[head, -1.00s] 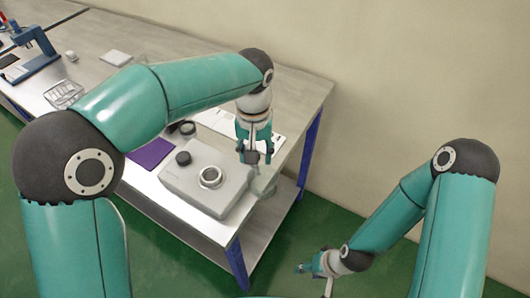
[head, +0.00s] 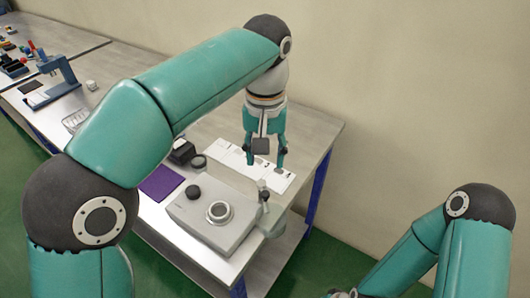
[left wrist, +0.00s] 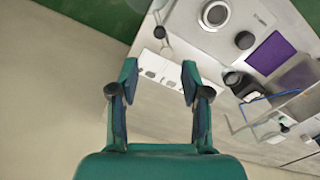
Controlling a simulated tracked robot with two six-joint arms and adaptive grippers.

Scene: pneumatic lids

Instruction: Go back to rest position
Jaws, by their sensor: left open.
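My left gripper (head: 265,165) is open and empty. It hangs above the white sheet (head: 230,157) at the right end of the table (head: 315,130). In the left wrist view its two fingers (left wrist: 160,82) are spread apart with nothing between them. My right arm is at the lower right of the head view, and its gripper is cut off by the bottom edge, with too little showing to judge it.
A grey device (head: 200,228) with a metal ring (head: 219,212) and a black knob (head: 193,192) stands near the front edge. A purple mat (head: 162,183) and a blue stand (head: 68,70) lie farther left. A wall (head: 410,90) is behind.

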